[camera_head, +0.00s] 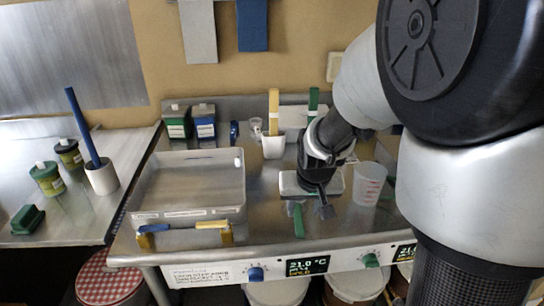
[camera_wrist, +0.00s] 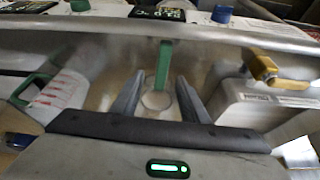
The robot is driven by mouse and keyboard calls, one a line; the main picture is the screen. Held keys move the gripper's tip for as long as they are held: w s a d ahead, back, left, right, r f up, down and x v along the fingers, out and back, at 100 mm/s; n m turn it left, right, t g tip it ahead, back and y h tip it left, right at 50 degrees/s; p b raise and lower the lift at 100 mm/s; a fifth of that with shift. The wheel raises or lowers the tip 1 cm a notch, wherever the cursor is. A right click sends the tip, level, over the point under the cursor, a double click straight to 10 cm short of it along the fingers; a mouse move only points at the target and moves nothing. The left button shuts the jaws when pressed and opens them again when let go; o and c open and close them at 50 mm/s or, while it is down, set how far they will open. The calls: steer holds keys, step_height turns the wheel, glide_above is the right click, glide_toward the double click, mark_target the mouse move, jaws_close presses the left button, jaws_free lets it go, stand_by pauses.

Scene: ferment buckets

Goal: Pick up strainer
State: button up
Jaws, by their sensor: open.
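A strainer with a green handle and a pale round head (camera_wrist: 156,100) lies on the steel counter, its handle pointing to the counter's front edge. In the head view only its green handle (camera_head: 298,221) shows clearly; my gripper hides the round head. My gripper (camera_head: 309,206) is above it and pointing down. In the wrist view my gripper (camera_wrist: 157,88) has its two grey fingers apart, one on each side of the strainer. Nothing is held between them. I cannot tell how far the fingertips are above the strainer.
A measuring jug (camera_head: 369,184) with red marks stands close on the right. A white cup (camera_head: 273,146) and tall handles are behind. The counter's front edge carries knobs and displays (camera_head: 307,266).

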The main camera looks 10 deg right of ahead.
mark_target(299, 219)
steer(key=x, duration=0.2)
steer(key=b+x, duration=0.1)
steer(key=x, duration=0.3)
steer(key=shift+a+b, duration=0.25)
steer(key=shift+b, duration=0.15)
jaws_close()
